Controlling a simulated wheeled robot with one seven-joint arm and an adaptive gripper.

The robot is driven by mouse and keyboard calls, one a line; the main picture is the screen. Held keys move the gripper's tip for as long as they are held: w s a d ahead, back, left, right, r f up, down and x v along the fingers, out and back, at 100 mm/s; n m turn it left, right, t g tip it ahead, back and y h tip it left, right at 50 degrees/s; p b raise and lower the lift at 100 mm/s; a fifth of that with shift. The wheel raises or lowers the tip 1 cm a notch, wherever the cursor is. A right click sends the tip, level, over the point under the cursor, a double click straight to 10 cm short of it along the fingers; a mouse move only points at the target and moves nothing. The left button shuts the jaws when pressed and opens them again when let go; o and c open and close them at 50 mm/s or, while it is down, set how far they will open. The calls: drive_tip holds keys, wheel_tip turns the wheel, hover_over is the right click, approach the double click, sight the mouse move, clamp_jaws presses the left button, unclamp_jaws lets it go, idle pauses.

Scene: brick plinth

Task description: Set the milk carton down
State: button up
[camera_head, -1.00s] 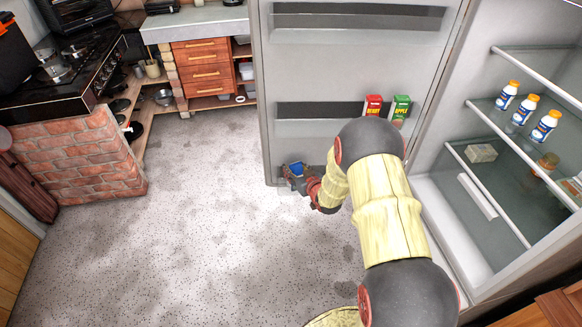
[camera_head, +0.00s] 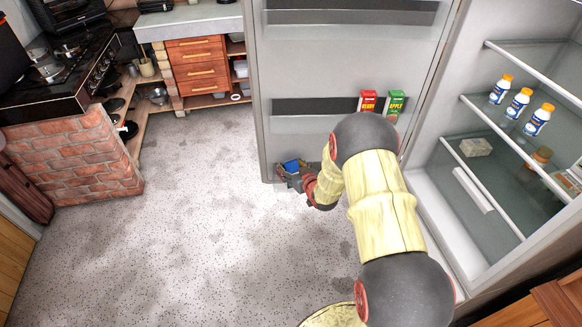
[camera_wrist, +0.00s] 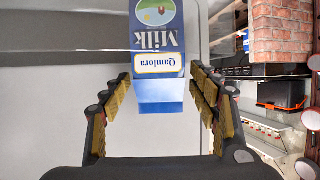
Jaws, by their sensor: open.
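The milk carton (camera_wrist: 158,60) is blue and white, and its lettering appears upside down in the wrist view. It stands between and just beyond the fingertips of my gripper (camera_wrist: 163,95). The fingers are spread, with a visible gap on the right side of the carton. In the head view, a small blue part of the carton (camera_head: 292,166) shows at my gripper (camera_head: 289,176), low by the open fridge door (camera_head: 310,60). What bears the carton from below is hidden.
A red carton (camera_head: 367,101) and a green carton (camera_head: 395,105) stand in the door's middle rack, partly behind my arm. Several white bottles (camera_head: 518,103) stand on a fridge shelf at right. The floor (camera_head: 190,240) to the left is clear. A brick counter (camera_head: 70,160) stands far left.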

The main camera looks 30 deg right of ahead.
drive_tip(key=shift+r, duration=0.25)
drive_tip(key=d+p+v, duration=0.1)
drive_tip(key=p+v, duration=0.2)
drive_tip(key=v, duration=0.9)
drive_tip(key=s+a+r+g+h, duration=0.1)
drive_tip(key=a+r+g, duration=0.15)
drive_tip(key=r, duration=0.65)
drive_tip(key=s+a+r+g, duration=0.1)
drive_tip(key=s+a+r, duration=0.15)
drive_tip(key=r, duration=0.75)
drive_tip(key=s+a+r+g, duration=0.1)
drive_tip(key=s+a+r, duration=0.2)
drive_tip(key=s, duration=0.5)
drive_tip(key=s+a+r+g+y, duration=0.1)
drive_tip(key=s+a+r+g, duration=0.1)
drive_tip(key=s+a, duration=0.4)
drive_tip(key=s+a+r+g+y, duration=0.1)
drive_tip(key=s+a+r, duration=0.3)
drive_tip(key=s, duration=0.5)
drive_tip(key=shift+s+a+r+n, duration=0.25)
drive_tip(key=shift+s+a+n, duration=0.15)
drive_tip(key=shift+a, duration=0.25)
drive_tip(key=shift+c, duration=0.6)
